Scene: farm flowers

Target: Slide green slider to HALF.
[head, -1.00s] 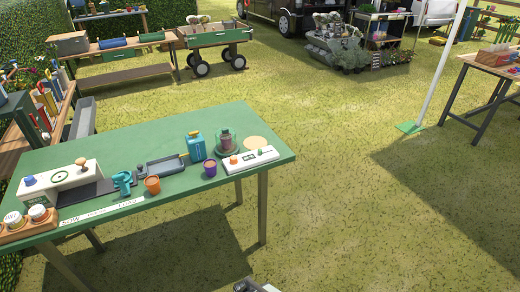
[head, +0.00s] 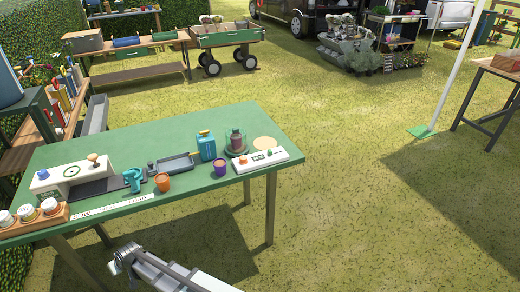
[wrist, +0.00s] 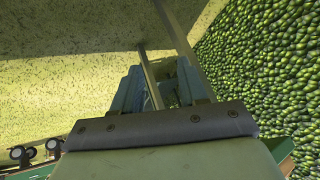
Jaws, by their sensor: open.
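A white slider box (head: 262,160) lies at the right front edge of the green table. It carries an orange knob (head: 243,160) on its left part and a small green slider (head: 269,152) to the right of it. Its scale marks are too small to read. My gripper (head: 121,259) is at the lower left, in front of the table and well away from the box. In the wrist view my gripper (wrist: 160,88) is open, with nothing seen between its fingers. The slider box is not recognisable in the wrist view.
The green table (head: 215,185) also holds a purple cup (head: 219,168), an orange cup (head: 162,182), a teal watering can (head: 133,180), a blue canister (head: 206,146), a glass jar (head: 237,143) and a grey tray (head: 172,165). Open grass lies right of the table.

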